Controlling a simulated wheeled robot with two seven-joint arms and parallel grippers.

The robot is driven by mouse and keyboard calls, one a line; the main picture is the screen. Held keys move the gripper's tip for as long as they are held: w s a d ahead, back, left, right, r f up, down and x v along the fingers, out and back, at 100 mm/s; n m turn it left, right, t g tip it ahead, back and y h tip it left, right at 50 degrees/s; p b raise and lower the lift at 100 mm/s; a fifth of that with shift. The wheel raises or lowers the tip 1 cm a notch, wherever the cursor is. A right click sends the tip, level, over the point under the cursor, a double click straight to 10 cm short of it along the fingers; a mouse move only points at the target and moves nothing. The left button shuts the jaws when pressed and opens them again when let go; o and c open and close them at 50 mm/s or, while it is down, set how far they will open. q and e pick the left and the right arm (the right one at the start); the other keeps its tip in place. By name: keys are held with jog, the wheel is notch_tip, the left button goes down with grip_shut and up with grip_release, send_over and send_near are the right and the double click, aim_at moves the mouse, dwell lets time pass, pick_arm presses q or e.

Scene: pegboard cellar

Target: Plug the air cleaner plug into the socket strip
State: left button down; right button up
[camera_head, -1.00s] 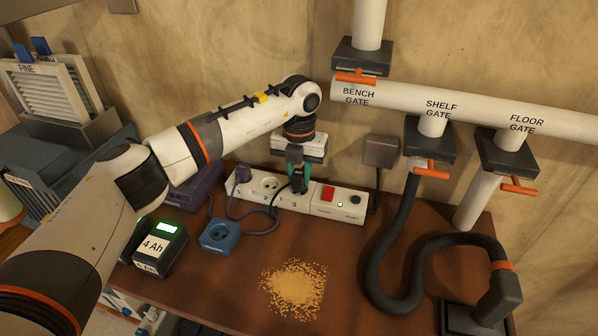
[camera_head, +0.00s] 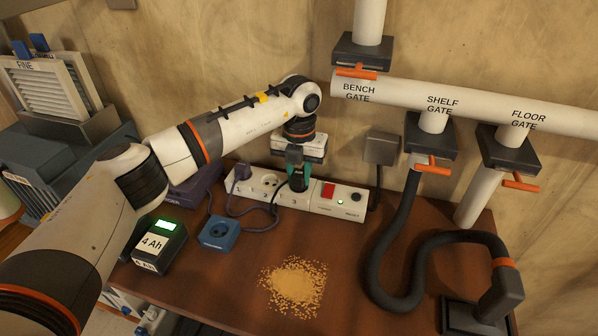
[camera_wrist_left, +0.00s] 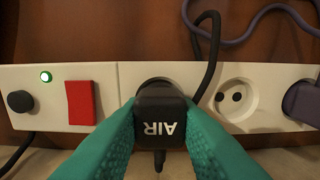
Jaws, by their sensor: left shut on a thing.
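My left gripper (camera_head: 297,178) is shut on the black air cleaner plug (camera_wrist_left: 160,116), marked AIR, between its teal fingers in the wrist view. The plug also shows in the head view (camera_head: 298,185), upright at the third outlet of the white socket strip (camera_head: 320,207). The strip also shows in the wrist view (camera_wrist_left: 125,80). The plug covers most of that outlet; its pins are hidden, and I cannot tell whether it is fully seated. A black cord (camera_wrist_left: 213,50) runs back from it. My right gripper is out of view.
A purple plug (camera_head: 242,173) occupies the strip's left end; the outlet beside it (camera_wrist_left: 236,98) is empty. The strip has a red switch (camera_wrist_left: 81,102) and a lit green lamp (camera_wrist_left: 45,77). A blue socket box (camera_head: 219,232), charger (camera_head: 160,245) and sawdust pile (camera_head: 293,285) lie in front.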

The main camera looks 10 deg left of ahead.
pick_arm(q)
jog(key=shift+f+b, duration=0.4)
jog(key=shift+f, duration=0.2)
dwell(3.0)
jog(key=shift+r, duration=0.1)
jog(key=c, duration=1.1)
grip_release()
jog(key=shift+o, duration=0.8)
jog(key=o, duration=0.4)
jog(key=shift+r, duration=0.1)
jog(key=shift+c, duration=0.2)
jog(key=shift+r+p, duration=2)
jog(key=shift+r, duration=1.5)
